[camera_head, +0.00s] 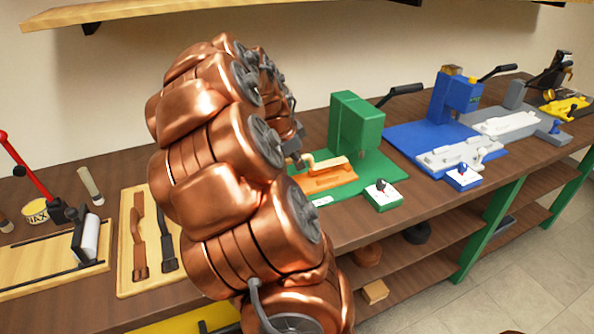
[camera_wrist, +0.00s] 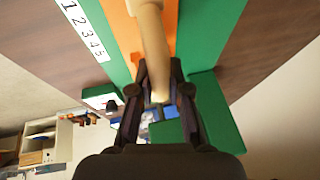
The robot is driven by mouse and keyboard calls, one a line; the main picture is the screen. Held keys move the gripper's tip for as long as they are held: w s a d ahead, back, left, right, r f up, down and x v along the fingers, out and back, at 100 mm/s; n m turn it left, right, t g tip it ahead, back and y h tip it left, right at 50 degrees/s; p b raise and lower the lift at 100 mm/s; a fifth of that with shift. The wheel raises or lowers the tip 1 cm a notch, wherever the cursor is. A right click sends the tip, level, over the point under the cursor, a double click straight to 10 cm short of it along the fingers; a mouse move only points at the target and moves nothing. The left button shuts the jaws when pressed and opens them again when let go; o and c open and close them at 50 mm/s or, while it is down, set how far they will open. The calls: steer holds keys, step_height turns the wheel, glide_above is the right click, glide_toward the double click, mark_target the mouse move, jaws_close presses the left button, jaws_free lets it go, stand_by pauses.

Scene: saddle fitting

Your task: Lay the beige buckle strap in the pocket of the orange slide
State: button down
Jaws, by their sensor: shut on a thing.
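The beige buckle strap (camera_head: 327,162) shows as a short pale piece just over the orange slide (camera_head: 322,181) of the green press. In the wrist view the strap (camera_wrist: 153,45) runs between the fingers of my gripper (camera_wrist: 157,78), which is shut on it. The orange slide (camera_wrist: 123,33) lies behind the strap there, and the strap covers much of it. I cannot tell whether the strap touches the slide, and its pocket is not clearly visible. In the head view my gripper (camera_head: 296,158) is small and mostly hidden by my copper arm.
The green press block (camera_head: 356,125) stands behind the slide on a green base, with a control box (camera_head: 383,195) at its front right. A blue press (camera_head: 455,97) stands further right. A wooden tray (camera_head: 126,262) with brown and black straps lies left. A wall shelf hangs above.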

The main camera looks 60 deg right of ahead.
steer(key=shift+f+p, duration=0.3)
steer(key=shift+f, duration=1.65)
steer(key=shift+f, duration=0.1)
steer(key=c, duration=1.1)
jaws_free()
